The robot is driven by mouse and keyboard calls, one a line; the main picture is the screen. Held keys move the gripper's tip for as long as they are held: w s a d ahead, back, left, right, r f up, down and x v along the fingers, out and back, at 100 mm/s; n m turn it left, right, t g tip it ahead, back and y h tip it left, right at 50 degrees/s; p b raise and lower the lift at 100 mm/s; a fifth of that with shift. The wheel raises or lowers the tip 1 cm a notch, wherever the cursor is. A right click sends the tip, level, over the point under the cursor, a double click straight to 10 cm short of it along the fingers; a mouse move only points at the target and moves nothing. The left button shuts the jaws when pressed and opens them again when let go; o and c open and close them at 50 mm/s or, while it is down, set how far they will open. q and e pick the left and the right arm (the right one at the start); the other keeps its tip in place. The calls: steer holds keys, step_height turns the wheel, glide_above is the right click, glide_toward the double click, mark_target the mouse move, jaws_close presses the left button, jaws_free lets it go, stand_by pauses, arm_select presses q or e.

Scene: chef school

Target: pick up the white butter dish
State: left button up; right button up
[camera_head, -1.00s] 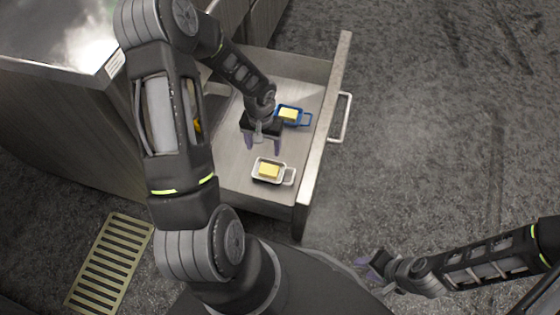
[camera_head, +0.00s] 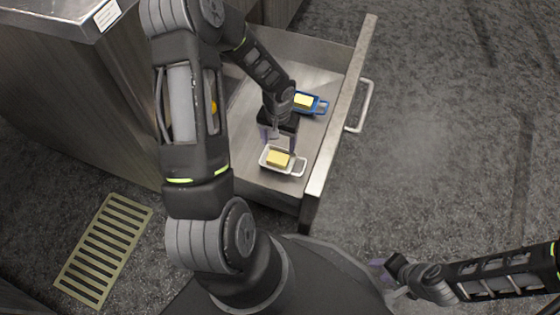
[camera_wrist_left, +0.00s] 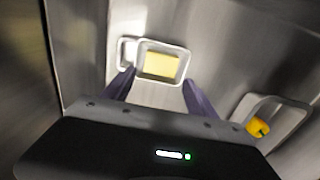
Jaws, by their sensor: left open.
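The white butter dish (camera_head: 281,171) holds a yellow block of butter (camera_head: 279,158) and lies in the open drawer, its handle toward the drawer front. My left gripper (camera_head: 279,142) is open just above and behind it, fingers pointing down. In the left wrist view the dish (camera_wrist_left: 160,81) lies just beyond the two purple fingertips (camera_wrist_left: 160,86), roughly centred between them. I cannot tell whether they touch it. My right gripper (camera_head: 386,270) is far off at the lower right, outside the drawer; its jaw opening is unclear.
A blue dish with butter (camera_head: 317,108) lies farther back in the drawer, close to my left wrist. In the wrist view a pale container (camera_wrist_left: 287,118) with a yellow-orange item (camera_wrist_left: 258,127) is at the right. The drawer front (camera_head: 340,110) rises beside the dishes.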

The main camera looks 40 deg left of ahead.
mark_target(278, 158)
arm_select(q)
steer(key=shift+f+b, duration=0.55)
steer(key=shift+f, duration=0.75)
steer(key=shift+f, duration=0.1)
step_height(278, 158, down, 5)
steer(key=b, duration=0.2)
steer(key=shift+s+b, duration=0.1)
steer(key=shift+b, duration=0.3)
steer(key=shift+c, duration=0.4)
steer(key=c, duration=1.1)
steer(key=shift+c, duration=0.2)
step_height(278, 158, up, 10)
steer(key=p, duration=0.4)
